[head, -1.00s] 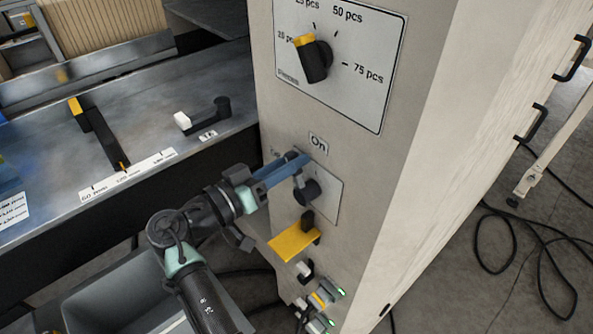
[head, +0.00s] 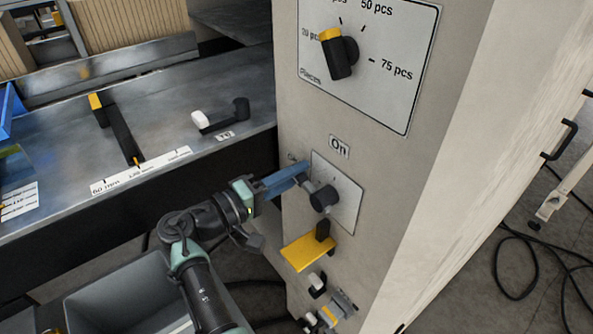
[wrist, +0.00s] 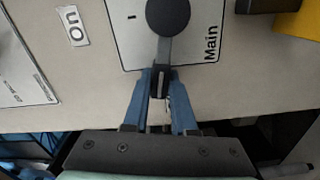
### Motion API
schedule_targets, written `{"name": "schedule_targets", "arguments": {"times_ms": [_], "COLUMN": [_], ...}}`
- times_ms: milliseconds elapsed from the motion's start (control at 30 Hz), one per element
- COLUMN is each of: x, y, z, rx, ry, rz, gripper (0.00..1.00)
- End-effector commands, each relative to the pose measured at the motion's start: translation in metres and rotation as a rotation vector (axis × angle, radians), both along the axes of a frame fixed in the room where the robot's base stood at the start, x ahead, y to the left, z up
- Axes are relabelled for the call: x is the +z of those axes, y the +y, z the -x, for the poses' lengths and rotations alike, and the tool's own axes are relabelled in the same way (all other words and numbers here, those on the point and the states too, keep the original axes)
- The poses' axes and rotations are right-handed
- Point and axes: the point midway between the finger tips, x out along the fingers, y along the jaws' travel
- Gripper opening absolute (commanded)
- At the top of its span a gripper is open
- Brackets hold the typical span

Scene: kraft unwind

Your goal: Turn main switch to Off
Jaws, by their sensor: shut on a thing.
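The main switch is a dark round knob (head: 323,198) with a grey lever, on a light plate (head: 347,192) on the machine's pale front. The lever points up and left, between the On label (head: 339,147) and a small, partly hidden label (head: 292,157) at left. My gripper (head: 304,172) has its blue fingers shut on the lever's outer end. In the wrist view the fingers (wrist: 162,88) close around the lever below the knob (wrist: 168,15), and the word Main (wrist: 212,42) shows on the plate.
A yellow flap (head: 308,250) with a dark block juts out just below the switch. Small devices (head: 325,310) sit lower down. A pieces dial (head: 339,55) is above. A metal table (head: 60,160) with stops lies left, and a grey bin (head: 125,290) is below.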

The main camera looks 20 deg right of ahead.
Motion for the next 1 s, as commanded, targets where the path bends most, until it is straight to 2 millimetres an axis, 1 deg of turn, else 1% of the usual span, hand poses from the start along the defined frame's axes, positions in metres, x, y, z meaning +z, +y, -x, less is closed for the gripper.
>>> {"name": "schedule_targets", "arguments": {"times_ms": [200, 400, 967, 1000], "x": [-0.01, -0.015, -0.018, -0.018], "y": [0.002, 0.002, 0.002, 0.001], "z": [-0.001, -0.002, -0.001, -0.001], "rx": [0.002, 0.003, 0.002, 0.002], "ry": [0.122, 0.184, 0.216, 0.216], "rz": [0.044, 0.066, 0.077, 0.077], "gripper": [0.0, 0.0, 0.0, 0.29]}}
